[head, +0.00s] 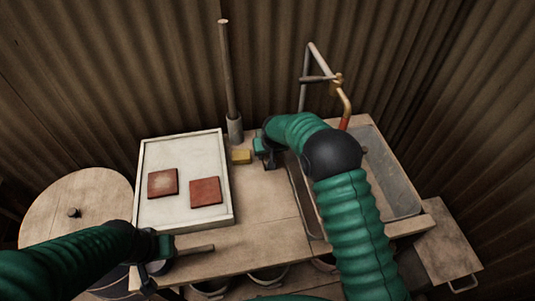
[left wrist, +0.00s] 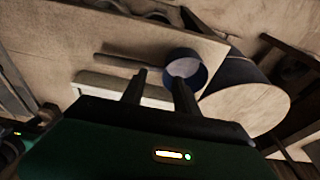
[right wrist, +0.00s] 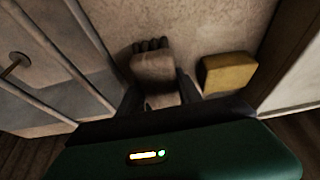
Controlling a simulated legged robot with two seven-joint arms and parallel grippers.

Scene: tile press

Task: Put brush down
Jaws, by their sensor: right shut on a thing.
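The brush (right wrist: 153,68) has a pale worn block and dark bristles at its far end in the right wrist view. My right gripper (right wrist: 158,92) is shut on it, with one finger on each side. In the head view the right gripper (head: 264,150) is low over the bench, just right of the yellow sponge, and mostly hides the brush. I cannot tell whether the brush touches the bench. My left gripper (left wrist: 159,76) is open and empty by the bench's front edge, near a round blue-rimmed container (left wrist: 186,70).
A yellow sponge (head: 241,157) lies close to the brush. A white-rimmed tray (head: 229,185) holds two red tiles (head: 163,183). A tall pole (head: 228,75) stands behind. A sink basin (head: 396,185) with a tap is at right. A wooden rod (head: 195,250) lies in front.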

